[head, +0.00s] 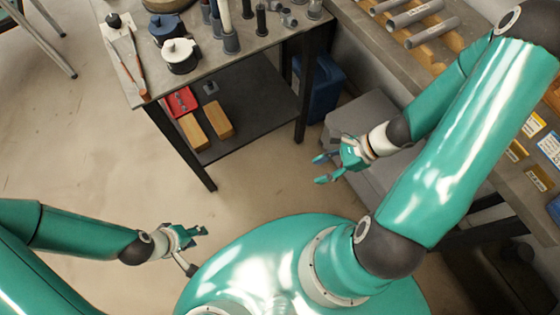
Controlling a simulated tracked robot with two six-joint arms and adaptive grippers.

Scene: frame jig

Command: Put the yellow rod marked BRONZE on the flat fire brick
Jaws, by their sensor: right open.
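I cannot make out a yellow rod marked BRONZE. Grey rods (432,31) lie on orange-brown supports on the right bench, and the lettering on the nearby labels is too small to read. Two tan, brick-like blocks lie on the lower shelf of the dark table, a left one (193,132) and a right one (219,119); I cannot tell whether either is the flat fire brick. My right gripper (322,169) is open and empty, in the air between the table and the right bench. My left gripper (202,232) is low at left, apart from everything; its jaw state is unclear.
A grey box (360,112) and a blue container (322,88) stand between table and bench.

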